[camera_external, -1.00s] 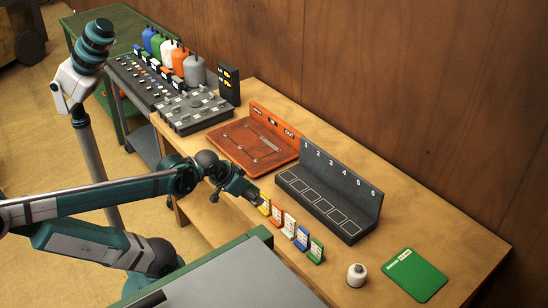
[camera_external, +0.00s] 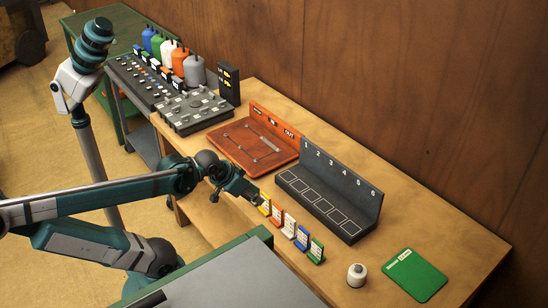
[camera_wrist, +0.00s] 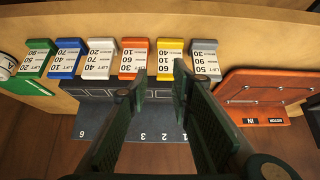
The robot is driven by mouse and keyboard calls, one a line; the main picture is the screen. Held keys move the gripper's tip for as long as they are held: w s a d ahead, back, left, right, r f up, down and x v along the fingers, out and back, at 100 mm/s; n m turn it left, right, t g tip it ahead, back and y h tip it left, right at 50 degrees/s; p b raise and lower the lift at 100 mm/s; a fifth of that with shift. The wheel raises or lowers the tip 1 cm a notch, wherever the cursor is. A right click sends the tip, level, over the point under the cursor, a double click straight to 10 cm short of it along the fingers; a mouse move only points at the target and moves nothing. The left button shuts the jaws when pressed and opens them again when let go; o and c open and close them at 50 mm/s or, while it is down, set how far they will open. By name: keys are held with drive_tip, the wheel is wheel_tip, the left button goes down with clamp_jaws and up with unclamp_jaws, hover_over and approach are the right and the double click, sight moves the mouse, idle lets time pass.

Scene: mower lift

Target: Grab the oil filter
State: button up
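Part of a white round thing, probably the same cylinder, shows at the left edge of the wrist view (camera_wrist: 5,66). My gripper (camera_external: 258,199) is well to the left of it, over the row of coloured cards. In the wrist view, the fingers of my gripper (camera_wrist: 160,72) are apart, with the yellow card (camera_wrist: 169,58) seen between their tips. Nothing is held.
Upright cards, including orange (camera_wrist: 133,58), blue (camera_wrist: 66,57) and green (camera_wrist: 38,60), line the bench front. Behind them is a black rack numbered 1 to 6 (camera_external: 340,180). An orange-red tray (camera_external: 232,140) is left of it. The green card (camera_external: 415,275) lies flat.

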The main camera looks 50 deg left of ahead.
drive_tip(key=o, duration=1)
drive_tip(key=shift+d+r, duration=0.1)
